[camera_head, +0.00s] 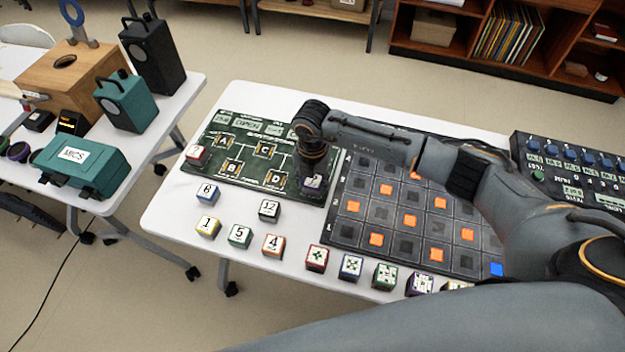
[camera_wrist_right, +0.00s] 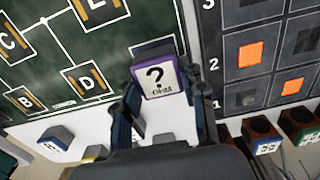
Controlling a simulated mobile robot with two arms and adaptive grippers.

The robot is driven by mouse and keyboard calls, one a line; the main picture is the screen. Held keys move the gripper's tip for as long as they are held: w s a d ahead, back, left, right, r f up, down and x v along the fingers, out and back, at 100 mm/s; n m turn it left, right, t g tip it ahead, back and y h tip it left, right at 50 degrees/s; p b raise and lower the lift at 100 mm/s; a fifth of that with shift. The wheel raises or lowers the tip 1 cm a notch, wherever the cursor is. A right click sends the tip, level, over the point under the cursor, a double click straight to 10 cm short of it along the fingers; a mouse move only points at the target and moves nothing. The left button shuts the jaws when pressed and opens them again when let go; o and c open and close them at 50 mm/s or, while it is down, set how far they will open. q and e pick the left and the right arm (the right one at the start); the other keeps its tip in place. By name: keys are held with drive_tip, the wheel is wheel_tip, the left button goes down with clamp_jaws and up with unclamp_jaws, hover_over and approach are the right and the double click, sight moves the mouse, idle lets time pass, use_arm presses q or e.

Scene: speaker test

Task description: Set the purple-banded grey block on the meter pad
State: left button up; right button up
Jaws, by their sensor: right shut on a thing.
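My right gripper (camera_head: 314,168) is shut on the purple-banded block (camera_head: 313,184), by the right edge of the green circuit board (camera_head: 222,172). In the right wrist view the block (camera_wrist_right: 160,82) sits between the fingers (camera_wrist_right: 160,95), its white face showing a "?" over small print. Purple edging shows around that face; its grey sides are mostly hidden. I cannot tell how high it is above the surface. The green board has lettered pads A to E and small labelled windows at its top edge. I cannot tell which spot is the meter pad. My left gripper is out of view.
A black grid board (camera_head: 345,232) with orange squares lies right of the green board. Several numbered blocks, including a blue-banded one (camera_head: 207,194), and patterned blocks, including a red one (camera_head: 317,258), stand along the front. A button console (camera_head: 537,150) is at the right.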

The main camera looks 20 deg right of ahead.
sight(312, 182)
drive_tip(key=shift+f, duration=0.2)
drive_tip(key=o, duration=1.3)
drive_tip(key=shift+r, duration=0.1)
drive_tip(key=shift+r, duration=0.25)
drive_tip(key=shift+w+r, duration=0.15)
drive_tip(key=shift+r, duration=0.2)
wheel_tip(312, 182, up, 11)
drive_tip(key=b, duration=0.1)
